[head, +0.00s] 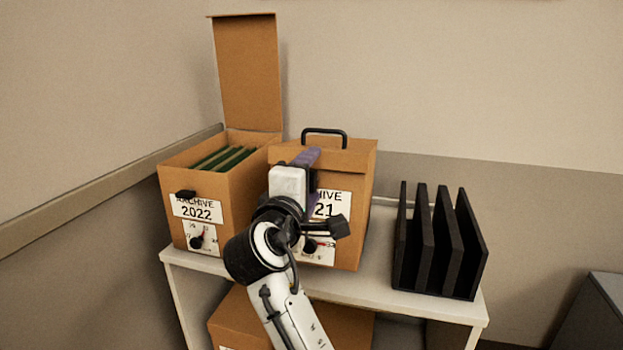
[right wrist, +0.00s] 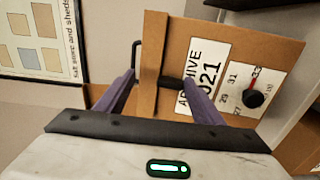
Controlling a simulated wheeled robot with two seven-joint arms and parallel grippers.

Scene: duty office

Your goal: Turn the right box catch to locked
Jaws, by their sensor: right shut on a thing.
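The right box (head: 357,211), labelled ARCHIVE 2021, stands on the shelf with its lid down and a dark handle (head: 325,131) on top. My right gripper (head: 312,172) is in front of its upper front, hiding part of the label. In the right wrist view, its purple fingers (right wrist: 163,88) straddle the black box catch (right wrist: 172,82) beside the lid's front flap (right wrist: 149,65). The gripper is shut on this catch. In the head view my gripper hides the catch. How far it is turned cannot be told exactly. My left gripper is not in view.
The open ARCHIVE 2022 box (head: 238,198), holding green folders, stands close on the left with its own black catch (head: 186,194). A black file rack (head: 440,245) stands at the right of the white shelf (head: 375,288). Another box (head: 228,318) is underneath. A dial (right wrist: 254,98) sits below the 2021 label.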

